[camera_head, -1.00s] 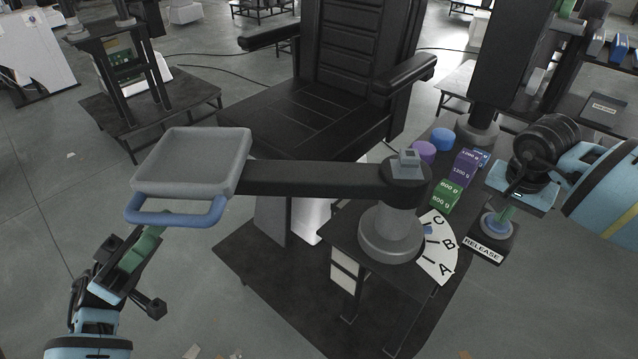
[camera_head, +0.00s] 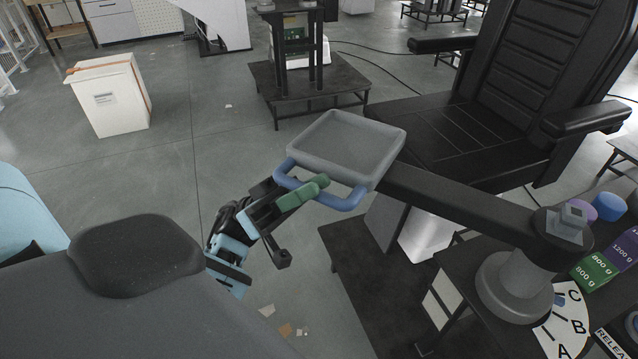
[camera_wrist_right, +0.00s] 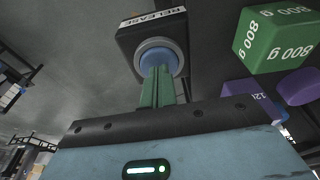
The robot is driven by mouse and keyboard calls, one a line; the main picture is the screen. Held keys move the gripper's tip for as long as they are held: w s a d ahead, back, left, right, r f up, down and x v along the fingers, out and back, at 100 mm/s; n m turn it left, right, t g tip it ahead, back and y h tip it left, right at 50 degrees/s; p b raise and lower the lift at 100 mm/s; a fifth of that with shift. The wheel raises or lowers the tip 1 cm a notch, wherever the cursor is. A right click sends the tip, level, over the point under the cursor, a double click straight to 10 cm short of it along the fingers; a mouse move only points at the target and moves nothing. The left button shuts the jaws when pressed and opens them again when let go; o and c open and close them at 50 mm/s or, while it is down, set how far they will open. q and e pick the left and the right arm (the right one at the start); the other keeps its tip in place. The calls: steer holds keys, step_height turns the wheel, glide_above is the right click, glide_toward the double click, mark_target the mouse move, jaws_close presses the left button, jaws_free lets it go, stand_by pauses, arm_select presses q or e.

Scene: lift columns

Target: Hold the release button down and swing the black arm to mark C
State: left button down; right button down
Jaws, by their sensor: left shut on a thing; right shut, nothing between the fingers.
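The black arm (camera_head: 465,205) runs from the grey column (camera_head: 513,290) to a grey tray (camera_head: 345,143) with a blue handle (camera_head: 340,200). My left gripper (camera_head: 312,190) is shut on this handle, its green fingers across the bar. The white dial (camera_head: 563,325) has marks A, B and C. A blue pointer (camera_head: 560,299) is closest to C, toward B; exact alignment is unclear. In the right wrist view, my right gripper (camera_wrist_right: 157,82) is shut and empty. Its green fingertips meet the blue release button (camera_wrist_right: 160,58); how far it is pressed I cannot tell.
A black chair (camera_head: 500,110) stands behind the arm. The release box (camera_wrist_right: 150,30) carries the button. A white bin (camera_head: 110,95) stands at far left; floor left of the tray is open.

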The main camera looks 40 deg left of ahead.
steer(key=shift+f, duration=0.1)
arm_select(q)
steer(key=s+d+n+t+y, duration=0.4)
steer(key=s+d+t+y, duration=0.1)
steer(key=s+d+t, duration=0.3)
steer(key=s+t, duration=0.1)
steer(key=s, duration=0.1)
steer(key=shift+s+d+f+n+y, duration=0.15)
steer(key=shift+s+f+n+y, duration=0.15)
arm_select(e)
steer(key=shift+w+a+f, duration=0.1)
arm_select(q)
steer(key=c, duration=1.7)
jaws_free()
steer(key=o, duration=0.3)
steer(key=shift+s+d+r, duration=0.15)
steer(key=shift+s, duration=0.1)
steer(key=shift+o, duration=0.2)
steer(key=v, duration=1.2)
